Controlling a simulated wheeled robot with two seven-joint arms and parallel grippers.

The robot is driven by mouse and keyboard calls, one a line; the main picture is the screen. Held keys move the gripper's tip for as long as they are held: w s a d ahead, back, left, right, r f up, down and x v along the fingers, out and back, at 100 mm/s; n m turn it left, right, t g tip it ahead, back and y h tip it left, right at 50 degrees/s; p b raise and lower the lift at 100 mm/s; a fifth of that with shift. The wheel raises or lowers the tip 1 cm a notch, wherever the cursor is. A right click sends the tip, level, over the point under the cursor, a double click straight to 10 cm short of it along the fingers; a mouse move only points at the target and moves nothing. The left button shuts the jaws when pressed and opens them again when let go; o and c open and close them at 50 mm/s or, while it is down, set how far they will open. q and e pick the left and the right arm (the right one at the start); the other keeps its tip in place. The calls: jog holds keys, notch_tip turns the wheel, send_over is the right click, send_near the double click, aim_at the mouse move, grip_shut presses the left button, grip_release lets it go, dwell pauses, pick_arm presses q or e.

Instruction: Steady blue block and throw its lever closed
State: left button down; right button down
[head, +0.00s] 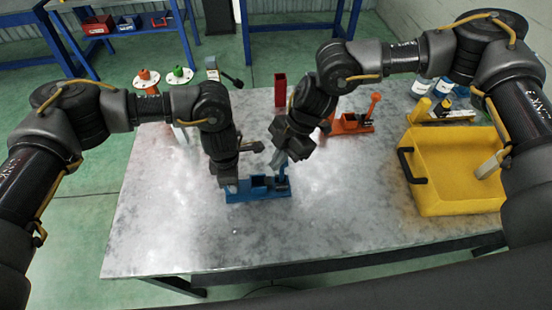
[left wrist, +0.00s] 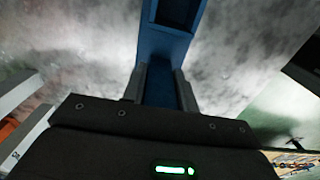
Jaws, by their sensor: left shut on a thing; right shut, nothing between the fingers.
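The blue block (head: 262,195) lies on the metal table, a long low base with a square open socket in its middle. Its lever (head: 282,174) stands up at the right end, partly hidden by my right gripper. My left gripper (head: 230,187) is shut on the left end of the blue block; in the left wrist view the fingers clasp both sides of the block (left wrist: 160,72). My right gripper (head: 281,158) is shut and empty, right at the top of the lever. I cannot tell whether it touches the lever.
A red lever block (head: 350,126) and a dark red upright piece (head: 280,90) stand behind. A yellow bin (head: 424,203) with a black handle is at the right, a yellow lever block (head: 441,112) behind it. The table (head: 180,235) is clear in front and at left.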

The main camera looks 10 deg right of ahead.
jog(key=shift+d, duration=0.25)
jog(key=shift+d+y, duration=0.6)
jog(key=shift+y, duration=0.1)
jog(key=d+f+n+y, duration=0.1)
jog(key=d+f+y, duration=0.3)
jog(key=d+y, duration=0.5)
jog(key=shift+d+f+g, duration=0.35)
jog(key=shift+f+g, duration=0.05)
jog(key=shift+r, duration=0.1)
jog(key=d+r, duration=0.4)
jog(key=d, duration=0.4)
jog(key=shift+d+r, duration=0.15)
jog(key=shift+r, duration=0.15)
